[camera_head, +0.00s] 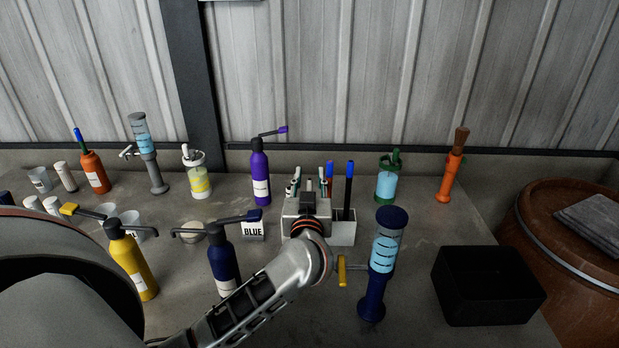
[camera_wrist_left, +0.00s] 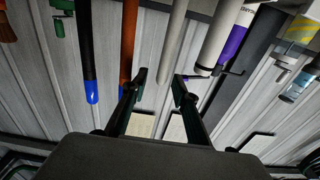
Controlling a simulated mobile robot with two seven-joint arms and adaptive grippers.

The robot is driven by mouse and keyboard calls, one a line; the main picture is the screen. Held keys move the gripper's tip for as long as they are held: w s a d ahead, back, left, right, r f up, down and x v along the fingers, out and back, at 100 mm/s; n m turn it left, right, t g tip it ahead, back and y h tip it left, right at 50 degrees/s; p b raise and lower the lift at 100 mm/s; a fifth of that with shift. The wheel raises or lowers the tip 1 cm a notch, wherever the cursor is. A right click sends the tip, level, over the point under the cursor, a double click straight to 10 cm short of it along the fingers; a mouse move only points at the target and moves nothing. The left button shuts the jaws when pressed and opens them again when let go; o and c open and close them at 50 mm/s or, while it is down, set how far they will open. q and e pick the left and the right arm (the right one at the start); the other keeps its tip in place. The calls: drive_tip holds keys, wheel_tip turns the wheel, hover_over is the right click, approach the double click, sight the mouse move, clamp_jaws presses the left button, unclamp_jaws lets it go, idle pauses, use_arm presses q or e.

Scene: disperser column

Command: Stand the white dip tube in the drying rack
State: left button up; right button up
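A white tube (camera_wrist_left: 172,45), likely the dip tube, shows upside down in the left wrist view. Its end lies in the gap between my left gripper's fingertips (camera_wrist_left: 159,80); I see no clear contact. An orange-brown rod (camera_wrist_left: 130,42) and a dark rod with a blue tip (camera_wrist_left: 87,50) are beside it. In the head view my left gripper (camera_head: 308,185) is over the table at a pale upright holder (camera_head: 343,232), which holds the blue-tipped rod (camera_head: 348,184). The gripper's body hides part of the holder and most of the white tube. My right gripper is out of view.
A navy column with blue liquid (camera_head: 385,258) and a black box (camera_head: 487,286) are to the right. A barrel (camera_head: 565,240) stands beside the table.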

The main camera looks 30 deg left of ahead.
use_arm(q)
drive_tip(key=v, duration=1.2)
idle(0.8)
